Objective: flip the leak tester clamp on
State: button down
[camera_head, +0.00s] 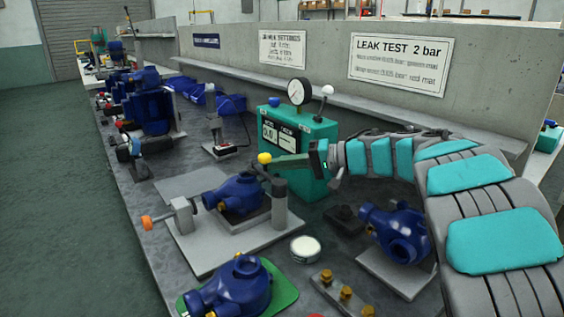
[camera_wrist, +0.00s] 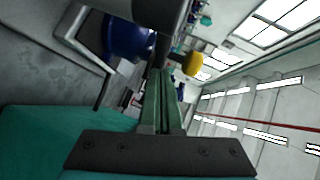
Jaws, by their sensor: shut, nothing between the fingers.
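The leak tester is a teal box (camera_head: 305,182) with a round gauge (camera_head: 299,92) and a white-knobbed lever (camera_head: 326,91) on top. In front of it, a grey plate (camera_head: 205,252) bears a blue pump (camera_head: 237,194) beside a dark grey clamp post (camera_head: 280,206). A dark arm with a yellow knob (camera_head: 264,158) rises from the post; the knob also shows in the wrist view (camera_wrist: 193,64). My gripper (camera_head: 276,161) is shut and empty, with its green fingertips (camera_wrist: 161,74) right by the knob and arm. I cannot tell whether they touch.
An orange-knobbed part (camera_head: 147,222) stands at the plate's left. Another blue pump (camera_head: 398,232) lies right, and one sits on a green mat (camera_head: 285,297) in front. A white round disc (camera_head: 305,249) and a strip with brass fittings (camera_head: 345,293) lie near. A concrete wall runs behind.

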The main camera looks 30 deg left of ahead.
jog(key=shift+s+a, duration=0.6)
jog(key=shift+a, duration=0.15)
